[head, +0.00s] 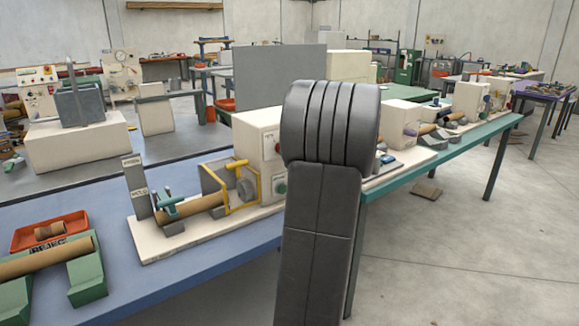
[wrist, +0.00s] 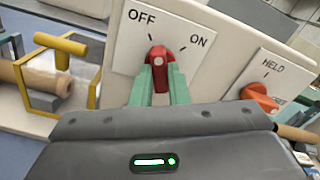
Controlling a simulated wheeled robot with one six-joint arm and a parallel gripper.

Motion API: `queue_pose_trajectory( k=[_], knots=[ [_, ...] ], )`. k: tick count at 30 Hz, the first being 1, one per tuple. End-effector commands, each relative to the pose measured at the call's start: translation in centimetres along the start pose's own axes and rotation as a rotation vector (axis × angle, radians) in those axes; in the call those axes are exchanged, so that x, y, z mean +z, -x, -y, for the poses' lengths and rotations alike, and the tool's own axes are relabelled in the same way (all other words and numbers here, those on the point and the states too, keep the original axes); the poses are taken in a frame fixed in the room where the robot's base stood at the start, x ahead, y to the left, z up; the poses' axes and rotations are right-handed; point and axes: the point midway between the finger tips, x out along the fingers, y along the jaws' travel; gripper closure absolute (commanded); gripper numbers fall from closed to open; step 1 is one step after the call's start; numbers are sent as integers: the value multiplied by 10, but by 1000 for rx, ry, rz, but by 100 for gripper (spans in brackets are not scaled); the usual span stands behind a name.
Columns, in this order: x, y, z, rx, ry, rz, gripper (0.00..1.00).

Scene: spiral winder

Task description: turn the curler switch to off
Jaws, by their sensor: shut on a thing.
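The curler switch is a red knob (wrist: 158,68) on a white plate (wrist: 125,62) marked OFF at upper left and ON at right, with a short tick by each word. The knob stands nearly upright in the wrist view, with a pale dot on its upper right; I cannot tell for sure which tick it points to. My gripper (wrist: 160,85) has its two green fingers shut on the knob's sides. In the head view my arm covers the middle, and neither my gripper nor this knob can be made out.
An orange knob (wrist: 260,98) on a plate marked HELD is to the right. A yellow frame (wrist: 62,75) and brown tube stand at the left. In the head view, the cream machine (head: 258,130) sits on a blue-topped bench (head: 205,262). Open floor lies at the right.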

Motion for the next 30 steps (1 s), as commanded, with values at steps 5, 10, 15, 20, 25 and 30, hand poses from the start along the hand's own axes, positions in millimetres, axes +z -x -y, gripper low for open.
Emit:
queue_pose_trajectory(
  k=[5,10,15,20,25,30],
  knots=[
    [-5,0,-2,0,128,1,100],
    [-4,0,-2,0,214,-1,100],
    [-2,0,-1,1,265,-2,100],
    [-2,0,-1,1,286,-2,100],
    [-1,0,0,2,291,-2,100],
    [-1,0,0,2,291,-2,100]
  ],
)
